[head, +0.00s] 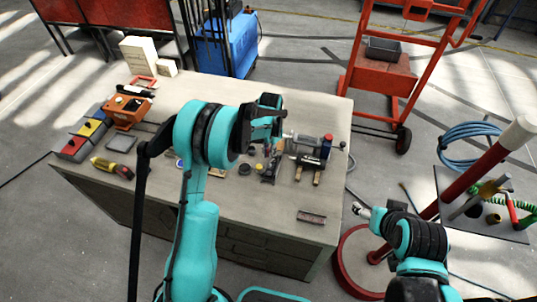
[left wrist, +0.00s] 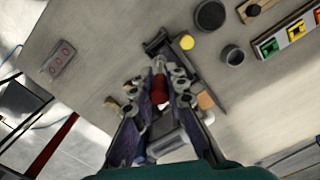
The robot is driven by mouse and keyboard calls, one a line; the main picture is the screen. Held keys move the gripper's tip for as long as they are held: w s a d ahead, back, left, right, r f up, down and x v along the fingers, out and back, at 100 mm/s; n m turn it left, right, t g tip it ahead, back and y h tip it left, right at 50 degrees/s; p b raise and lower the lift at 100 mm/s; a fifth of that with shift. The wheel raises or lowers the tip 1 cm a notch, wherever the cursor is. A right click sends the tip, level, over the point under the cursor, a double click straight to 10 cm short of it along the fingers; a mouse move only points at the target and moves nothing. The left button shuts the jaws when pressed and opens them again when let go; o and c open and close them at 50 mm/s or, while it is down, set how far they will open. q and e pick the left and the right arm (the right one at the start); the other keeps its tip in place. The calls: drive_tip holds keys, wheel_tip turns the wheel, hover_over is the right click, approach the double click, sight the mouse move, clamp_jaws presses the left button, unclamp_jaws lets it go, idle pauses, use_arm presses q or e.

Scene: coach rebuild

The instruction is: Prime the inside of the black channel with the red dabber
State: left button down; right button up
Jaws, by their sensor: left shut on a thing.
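My left gripper (left wrist: 160,82) is shut on the red dabber (left wrist: 159,91), seen from behind in the left wrist view. The dabber's pale tip points towards the black channel (left wrist: 156,46), which lies on the bench just beyond. I cannot tell whether tip and channel touch. In the head view the left gripper (head: 266,143) hangs over the bench, partly hidden by its own wrist, and the black channel (head: 269,172) shows below it. My right gripper (head: 360,209) is off the bench's right edge, small in view; its jaw state is unclear.
On the bench (head: 235,205), a grey cylinder with a red cap (head: 310,142) and wood-handled tools (head: 307,168) crowd the channel. A dark pot (left wrist: 210,16), dark cup (left wrist: 232,55) and yellow disc (left wrist: 187,42) are close by. A small grey box (head: 312,217) lies near the front right.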

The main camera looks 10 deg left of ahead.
use_arm(q)
drive_tip(key=shift+r, duration=0.6)
use_arm(e)
drive_tip(key=shift+a+r, duration=0.1)
drive_tip(key=shift+r, duration=0.2)
